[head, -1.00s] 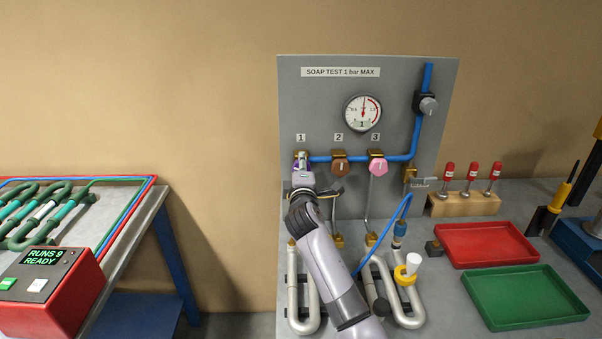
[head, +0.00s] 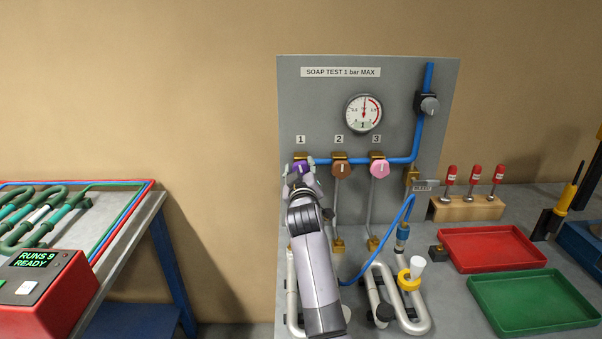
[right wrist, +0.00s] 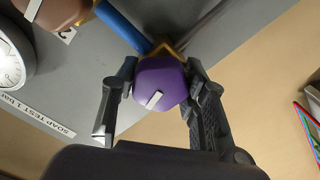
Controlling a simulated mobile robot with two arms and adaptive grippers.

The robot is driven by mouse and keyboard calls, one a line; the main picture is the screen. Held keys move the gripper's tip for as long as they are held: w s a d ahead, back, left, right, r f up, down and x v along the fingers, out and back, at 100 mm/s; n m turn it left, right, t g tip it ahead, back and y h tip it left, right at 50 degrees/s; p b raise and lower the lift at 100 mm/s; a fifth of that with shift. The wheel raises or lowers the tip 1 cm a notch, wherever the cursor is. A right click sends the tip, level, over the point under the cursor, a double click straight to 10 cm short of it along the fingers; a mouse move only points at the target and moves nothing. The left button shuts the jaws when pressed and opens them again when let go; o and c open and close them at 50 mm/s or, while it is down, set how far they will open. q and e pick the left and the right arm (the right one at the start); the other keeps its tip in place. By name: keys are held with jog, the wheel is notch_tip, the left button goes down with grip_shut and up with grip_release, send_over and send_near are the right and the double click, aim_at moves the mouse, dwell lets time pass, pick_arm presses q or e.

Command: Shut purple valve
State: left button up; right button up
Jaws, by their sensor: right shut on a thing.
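The purple valve knob (head: 296,168) is under label 1 at the left of the grey panel (head: 400,75). In the right wrist view the purple knob (right wrist: 168,77) has a short white mark on its face. My right gripper (head: 301,175) reaches up to it from below. In the right wrist view my right gripper (right wrist: 160,88) has one finger on each side of the knob, shut on it. In the head view the gripper hides part of the knob. My left gripper is not in view.
The brown knob (head: 341,168) and pink knob (head: 379,168) sit to the right on the same blue pipe (head: 403,160). A pressure gauge (head: 364,113) is above. Bent metal tubes (head: 412,322) stand below. Red (head: 492,248) and green (head: 532,301) trays lie right.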

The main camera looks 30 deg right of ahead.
aim_at(301, 161)
jog(key=shift+f+m, duration=0.25)
jog(key=shift+m, duration=1.05)
jog(key=o, duration=0.8)
jog(key=shift+c, duration=0.2)
jog(key=o, duration=0.4)
jog(key=shift+r, duration=0.15)
jog(key=shift+r, duration=0.15)
notch_tip(301, 161, up, 10)
jog(key=shift+f, duration=0.1)
jog(key=shift+f, duration=0.1)
